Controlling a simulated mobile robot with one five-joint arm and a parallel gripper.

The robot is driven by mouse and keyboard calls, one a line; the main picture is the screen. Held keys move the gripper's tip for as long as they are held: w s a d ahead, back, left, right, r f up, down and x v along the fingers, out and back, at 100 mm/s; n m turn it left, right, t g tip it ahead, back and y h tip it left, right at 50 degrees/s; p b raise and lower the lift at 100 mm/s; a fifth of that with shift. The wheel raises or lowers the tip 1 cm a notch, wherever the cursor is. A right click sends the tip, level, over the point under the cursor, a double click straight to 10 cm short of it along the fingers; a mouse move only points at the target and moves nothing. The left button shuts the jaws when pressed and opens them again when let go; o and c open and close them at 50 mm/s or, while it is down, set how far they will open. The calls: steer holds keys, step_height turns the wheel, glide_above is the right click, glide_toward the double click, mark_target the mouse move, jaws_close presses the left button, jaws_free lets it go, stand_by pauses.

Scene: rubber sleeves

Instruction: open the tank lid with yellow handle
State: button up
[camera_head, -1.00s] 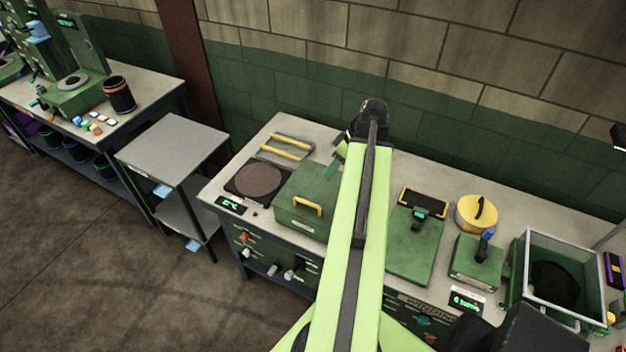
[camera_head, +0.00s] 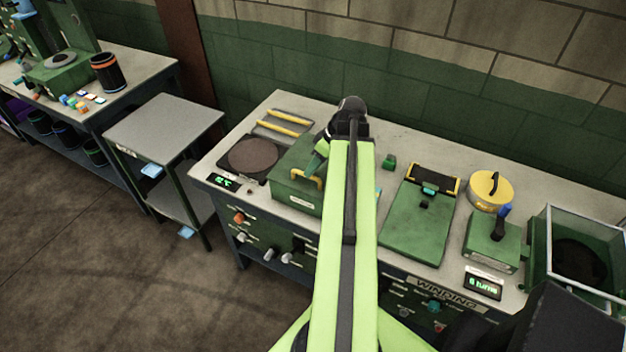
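The green tank (camera_head: 290,195) stands on the workbench left of my arm, its flat green lid (camera_head: 285,166) lying level on top. The lid's yellow handle (camera_head: 320,183) is at its front edge, partly covered by my gripper. My gripper (camera_head: 312,172) points down and forward-left over the lid, its green fingers at or just above the handle. I cannot tell whether they touch it or how far apart they are. My arm hides the tank's right side.
A round dark plate (camera_head: 253,155) and a rack with yellow bars (camera_head: 284,123) lie left of and behind the tank. Right of my arm are a green press-like plate (camera_head: 420,225), a yellow round pot (camera_head: 490,188) and a glass-sided bin (camera_head: 580,245). A grey cart (camera_head: 163,128) stands left.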

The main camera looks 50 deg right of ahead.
steer(key=shift+b+x, duration=0.45)
steer(key=shift+x, duration=0.6)
steer(key=shift+c, duration=0.4)
jaws_close()
